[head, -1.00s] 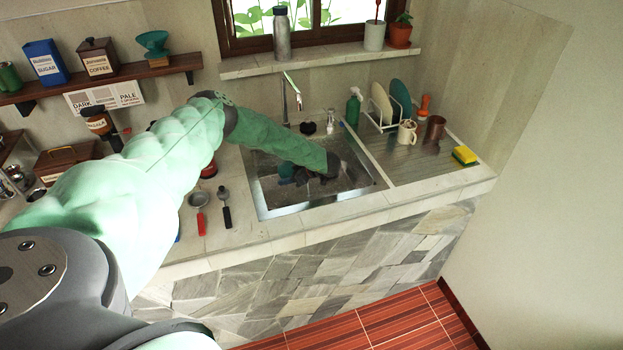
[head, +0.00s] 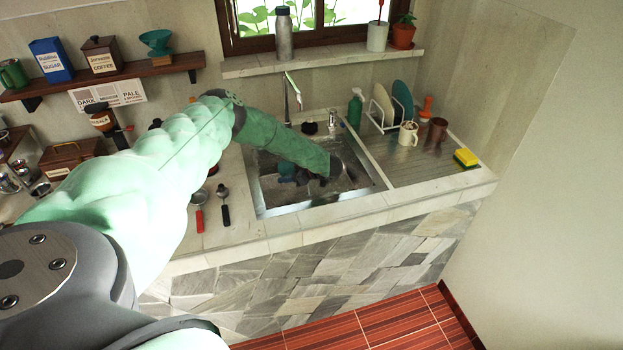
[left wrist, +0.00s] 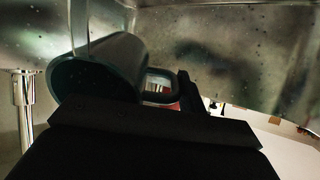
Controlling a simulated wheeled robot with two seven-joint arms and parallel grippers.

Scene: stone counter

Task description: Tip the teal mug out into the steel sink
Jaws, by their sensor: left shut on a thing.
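The teal mug (head: 287,169) is inside the steel sink (head: 262,203), toward its left side. My left gripper (head: 308,177) reaches down into the sink from above and is shut on the mug, at its right side. In the left wrist view the mug (left wrist: 110,68) lies on its side in the picture, its dark mouth toward the lower left. The handle (left wrist: 160,84) is by the black fingers (left wrist: 185,95). Whether anything is in the mug or flows out cannot be seen. My right gripper is not in view.
The tap (head: 290,90) stands behind the sink. Right of it are a green soap bottle (head: 354,108), a plate rack, a white mug (head: 407,134), a brown cup (head: 437,131) and a sponge (head: 465,157). Two utensils (head: 223,206) lie left of the sink.

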